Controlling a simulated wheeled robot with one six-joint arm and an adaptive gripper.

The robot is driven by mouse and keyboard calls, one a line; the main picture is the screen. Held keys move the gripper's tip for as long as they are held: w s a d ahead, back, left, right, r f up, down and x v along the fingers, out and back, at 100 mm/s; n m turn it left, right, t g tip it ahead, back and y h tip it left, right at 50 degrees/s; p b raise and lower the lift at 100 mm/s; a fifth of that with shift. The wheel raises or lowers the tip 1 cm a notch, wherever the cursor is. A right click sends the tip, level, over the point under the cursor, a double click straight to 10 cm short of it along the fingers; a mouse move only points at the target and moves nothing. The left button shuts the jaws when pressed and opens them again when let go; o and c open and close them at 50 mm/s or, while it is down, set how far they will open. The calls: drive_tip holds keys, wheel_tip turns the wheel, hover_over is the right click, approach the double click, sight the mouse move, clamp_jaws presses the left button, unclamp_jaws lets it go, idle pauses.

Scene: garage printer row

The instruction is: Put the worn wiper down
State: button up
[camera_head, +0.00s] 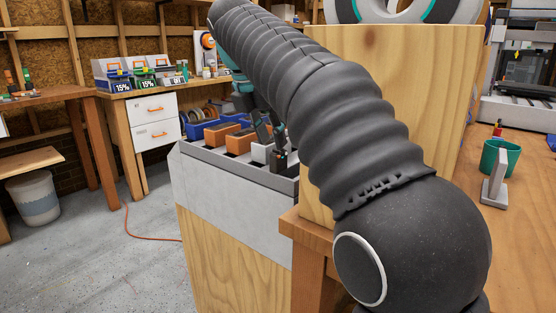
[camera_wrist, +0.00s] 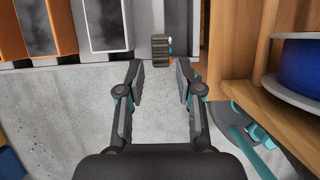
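A small dark ribbed block (camera_wrist: 161,51) with orange and white spots on one side, apparently the worn wiper, sits at the edge of a grey tray in the wrist view. My gripper (camera_wrist: 160,68) is open, its fingertips on either side of and just short of the block, with a gap visible on each side. In the head view my gripper (camera_head: 270,132) hangs over the right end of the grey tray (camera_head: 225,168), and a small dark piece (camera_head: 281,160) shows just below it. My arm hides part of that area.
A wooden cabinet with a blue spool (camera_wrist: 302,70) stands close on the right in the wrist view. A workbench (camera_head: 515,205) with a green cup (camera_head: 494,157) is at the right.

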sight(278, 157)
drive_tip(key=shift+x, duration=3.15)
clamp_jaws()
